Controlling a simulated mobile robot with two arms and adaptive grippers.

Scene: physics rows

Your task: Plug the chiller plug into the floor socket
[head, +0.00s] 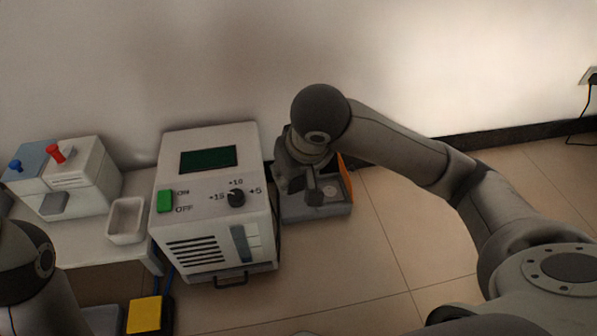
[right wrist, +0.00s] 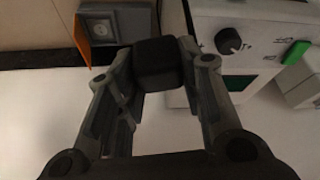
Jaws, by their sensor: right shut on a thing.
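The chiller (head: 212,205) is a white box with a dark green display, a green switch and a black knob. The floor socket (head: 335,209) is a grey box beside it, with its orange lid (head: 347,166) standing open and a round outlet face. In the right wrist view the floor socket (right wrist: 103,28) shows at the top left. My right gripper (head: 316,190) is above the floor socket and hides part of it. It is shut on the black chiller plug (right wrist: 157,63), which is apart from the socket in the wrist view. Its pins are hidden. Only part of my left arm shows; its gripper is out of view.
A white table (head: 80,248) on the left bears a device with red and blue knobs (head: 75,170) and a small white tray (head: 127,218). A yellow pad (head: 145,314) is at the bottom. A wall outlet (head: 590,76) is far right. The tiled floor right of the socket is clear.

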